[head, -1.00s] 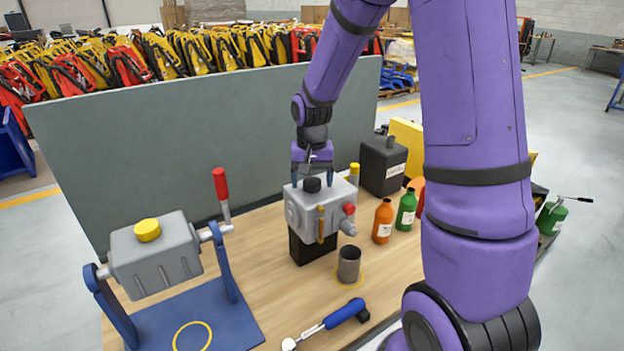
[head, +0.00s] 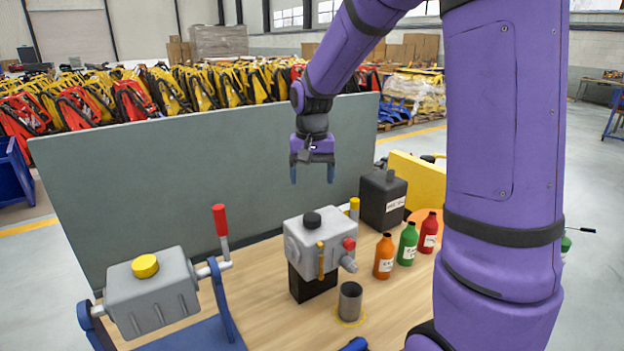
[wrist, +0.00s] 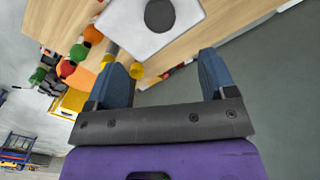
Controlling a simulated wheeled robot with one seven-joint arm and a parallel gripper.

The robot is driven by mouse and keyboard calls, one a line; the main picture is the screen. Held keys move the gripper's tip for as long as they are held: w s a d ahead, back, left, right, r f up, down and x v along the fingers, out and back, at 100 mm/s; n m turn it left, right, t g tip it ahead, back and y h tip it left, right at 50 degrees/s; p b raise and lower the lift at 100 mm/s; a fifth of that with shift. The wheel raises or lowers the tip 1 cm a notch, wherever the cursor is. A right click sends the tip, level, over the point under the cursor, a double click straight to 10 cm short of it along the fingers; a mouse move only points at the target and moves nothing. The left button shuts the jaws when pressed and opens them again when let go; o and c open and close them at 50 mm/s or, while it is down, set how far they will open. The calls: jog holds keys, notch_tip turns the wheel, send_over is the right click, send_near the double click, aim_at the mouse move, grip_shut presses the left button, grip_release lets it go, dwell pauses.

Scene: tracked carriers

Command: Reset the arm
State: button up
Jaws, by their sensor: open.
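My gripper (head: 312,174) hangs open and empty in the head view, fingers pointing down, above the grey machine block (head: 318,237) and apart from it. In the wrist view its two blue fingers (wrist: 167,85) stand wide apart with nothing between them. The grey block, with a black cap on top, also shows beyond the fingers in the wrist view (wrist: 128,24). It stands upright on a black base on the wooden bench (head: 262,290).
A grey tank on a blue stand (head: 152,300) with a red-topped lever stands left. A metal cup (head: 350,300) stands in front of the block. Orange (head: 384,258), green (head: 408,245) and red (head: 429,235) bottles and a black canister (head: 383,200) stand right. A grey panel (head: 200,180) rises behind.

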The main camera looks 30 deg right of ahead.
dwell(0.3)
jog(key=s+a+r+n+t, duration=0.1)
jog(key=s+a+r+n, duration=0.1)
jog(key=s, duration=0.6)
jog(key=s+a+r+n+t, duration=0.2)
jog(key=s+r, duration=0.3)
jog(key=s, duration=0.3)
jog(key=s+a+r+n+t, duration=0.2)
jog(key=s+a+r, duration=0.1)
jog(key=s, duration=0.6)
jog(key=shift+r, duration=0.55)
jog(key=shift+w, duration=0.1)
